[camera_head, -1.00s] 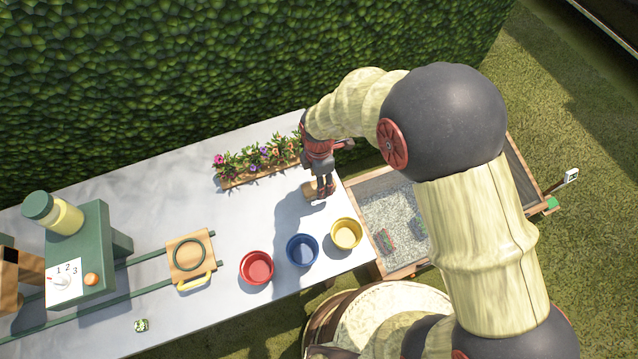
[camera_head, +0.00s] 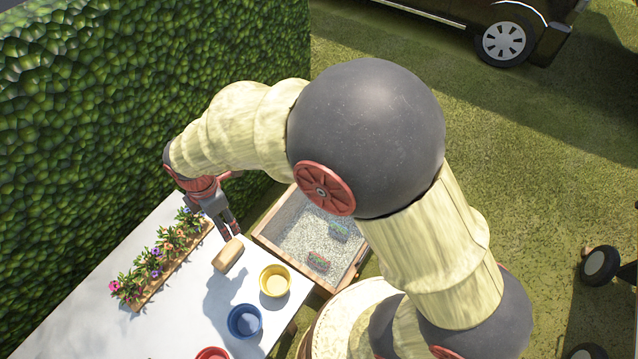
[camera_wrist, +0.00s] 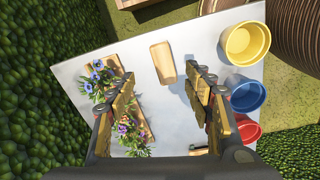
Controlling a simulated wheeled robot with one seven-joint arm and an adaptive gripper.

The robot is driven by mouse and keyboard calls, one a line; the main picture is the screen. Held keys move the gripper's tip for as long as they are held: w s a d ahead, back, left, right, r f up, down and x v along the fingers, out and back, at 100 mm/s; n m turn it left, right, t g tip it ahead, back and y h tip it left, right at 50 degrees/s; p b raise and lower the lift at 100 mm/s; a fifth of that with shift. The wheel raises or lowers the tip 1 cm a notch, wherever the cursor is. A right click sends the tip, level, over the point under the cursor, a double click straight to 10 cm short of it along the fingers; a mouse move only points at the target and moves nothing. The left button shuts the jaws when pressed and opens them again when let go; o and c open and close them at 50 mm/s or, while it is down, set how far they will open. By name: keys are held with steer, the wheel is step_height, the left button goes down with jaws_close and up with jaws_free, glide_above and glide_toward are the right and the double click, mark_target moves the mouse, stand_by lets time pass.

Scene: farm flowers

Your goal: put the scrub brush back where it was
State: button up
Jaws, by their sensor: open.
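A plain wooden block (camera_head: 228,254), likely the scrub brush seen from above, lies on the pale table near its right end; any bristles are hidden. My gripper (camera_head: 231,229) hangs just beside and above it in the head view, fingers pointing down. In the wrist view the block (camera_wrist: 163,62) lies beyond the open fingers (camera_wrist: 160,88), with nothing between them. I cannot tell whether a fingertip touches the block.
A flower planter (camera_head: 165,262) stands left of the block. Yellow (camera_head: 275,281), blue (camera_head: 245,321) and red (camera_head: 213,353) pots line the table's front. A gravel-filled wooden box (camera_head: 290,226) holding two small red-and-green items stands past the table end. A hedge (camera_head: 110,130) rises behind.

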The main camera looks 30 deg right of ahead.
steer(key=s+d+r+m+t, duration=0.1)
steer(key=d+r+m, duration=0.5)
steer(key=d+r, duration=0.3)
steer(key=s+d+r+m+t, duration=0.4)
steer(key=s+d+r+m, duration=0.9)
steer(key=s+d+m, duration=0.1)
steer(key=shift+s+d+m, duration=0.25)
steer(key=shift+d+m, duration=0.2)
steer(key=shift+m, duration=0.35)
steer(key=shift+f+b, duration=1)
steer(key=shift+b, duration=0.05)
